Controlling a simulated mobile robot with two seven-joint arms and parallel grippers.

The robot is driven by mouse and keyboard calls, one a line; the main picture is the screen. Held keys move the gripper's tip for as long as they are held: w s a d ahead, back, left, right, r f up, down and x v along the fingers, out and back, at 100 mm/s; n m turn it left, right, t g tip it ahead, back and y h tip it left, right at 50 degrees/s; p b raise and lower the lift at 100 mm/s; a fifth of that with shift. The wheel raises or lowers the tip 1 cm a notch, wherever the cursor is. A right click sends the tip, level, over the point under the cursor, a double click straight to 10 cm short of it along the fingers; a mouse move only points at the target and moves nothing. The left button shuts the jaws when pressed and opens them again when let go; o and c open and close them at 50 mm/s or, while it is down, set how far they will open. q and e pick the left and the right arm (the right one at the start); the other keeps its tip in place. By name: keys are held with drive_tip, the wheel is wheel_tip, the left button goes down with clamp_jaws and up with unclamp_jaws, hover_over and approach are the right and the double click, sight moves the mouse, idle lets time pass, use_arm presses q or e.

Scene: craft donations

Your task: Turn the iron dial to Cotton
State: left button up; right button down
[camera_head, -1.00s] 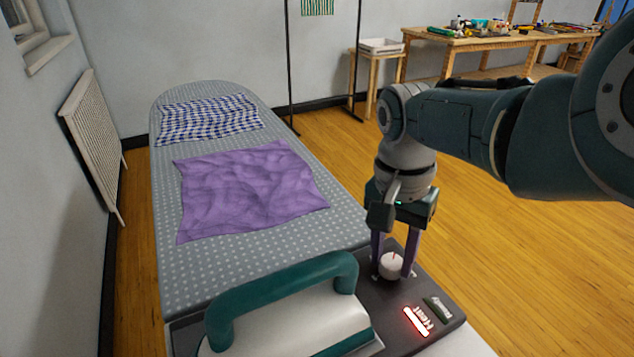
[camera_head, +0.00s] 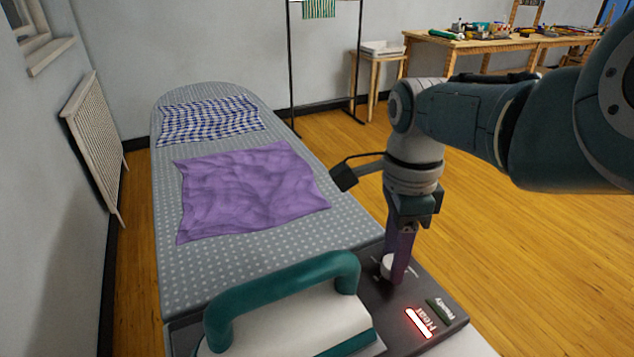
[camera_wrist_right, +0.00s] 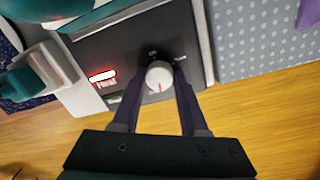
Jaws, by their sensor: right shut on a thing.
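The iron dial (camera_head: 387,266) is a white round knob on the dark control panel (camera_head: 385,327) at the near end of the ironing board. My right gripper (camera_head: 391,277) points down and is shut on the dial; one finger hides part of it in the head view. In the right wrist view the dial (camera_wrist_right: 159,76), with a red pointer line, sits between the two fingertips (camera_wrist_right: 160,80). Its scale labels are too small to read. The teal-handled iron (camera_head: 285,310) rests beside the panel. A red "Heat" light (camera_head: 419,322) glows. My left gripper is not in view.
A purple cloth (camera_head: 248,190) and a blue checked cloth (camera_head: 208,119) lie on the dotted ironing board (camera_head: 170,285). A green-dark "Ready" lamp (camera_head: 440,309) is unlit on the panel. A radiator (camera_head: 95,145) stands left. Wooden floor is clear on the right.

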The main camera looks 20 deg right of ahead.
drive_tip(key=shift+m, duration=1.6)
drive_tip(key=shift+c, duration=2.2)
unclamp_jaws()
wheel_tip(320, 180, up, 10)
drive_tip(key=p, duration=0.5)
drive_tip(key=shift+w+d, duration=0.25)
